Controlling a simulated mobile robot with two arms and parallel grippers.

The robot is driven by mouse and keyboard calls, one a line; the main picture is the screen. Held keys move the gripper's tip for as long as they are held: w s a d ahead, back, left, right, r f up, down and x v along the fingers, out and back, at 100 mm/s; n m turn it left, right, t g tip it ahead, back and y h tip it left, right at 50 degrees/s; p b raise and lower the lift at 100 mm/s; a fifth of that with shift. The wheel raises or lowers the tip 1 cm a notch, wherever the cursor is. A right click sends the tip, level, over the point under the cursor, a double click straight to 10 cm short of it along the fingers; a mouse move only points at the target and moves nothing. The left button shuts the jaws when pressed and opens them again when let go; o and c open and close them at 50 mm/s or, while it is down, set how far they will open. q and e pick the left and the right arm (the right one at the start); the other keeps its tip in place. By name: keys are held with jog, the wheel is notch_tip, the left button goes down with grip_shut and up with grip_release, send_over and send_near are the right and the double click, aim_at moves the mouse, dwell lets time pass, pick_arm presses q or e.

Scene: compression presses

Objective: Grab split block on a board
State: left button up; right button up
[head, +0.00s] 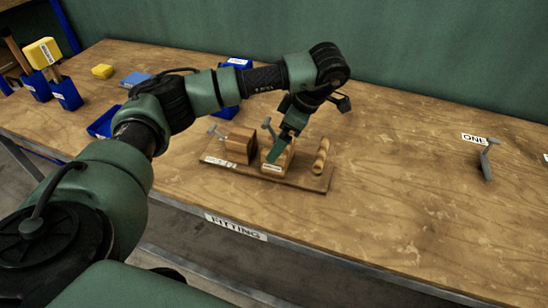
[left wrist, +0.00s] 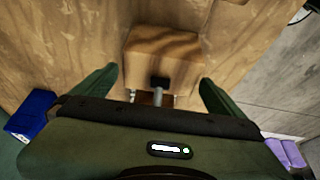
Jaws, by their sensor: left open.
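A wooden board (head: 310,182) lies near the front edge of the workbench. A brown block (head: 240,146) with a grey handle stands at its left end, a lighter block (head: 277,160) is in its middle and a rounded wooden piece (head: 321,157) is at its right. I cannot read which one is the split block. My left gripper (head: 282,147) points down at the middle block and partly hides it. In the left wrist view, a wooden block (left wrist: 163,52) with a grey, dark-ended handle shows beyond and between the open, apart fingers of my left gripper (left wrist: 158,88). My right gripper is out of view.
A grey handle-like piece (head: 486,160) stands on the right of the workbench (head: 420,200) near a label reading ONE. Blue bins (head: 66,94), a yellow block (head: 103,71) and a light blue item (head: 135,79) are at the left. The bench right of the board is mostly clear.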

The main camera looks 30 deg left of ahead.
pick_arm(q)
jog(key=x, duration=0.5)
jog(key=shift+s+r+p, duration=0.1)
jog(key=shift+p, duration=0.3)
jog(key=c, duration=1.8)
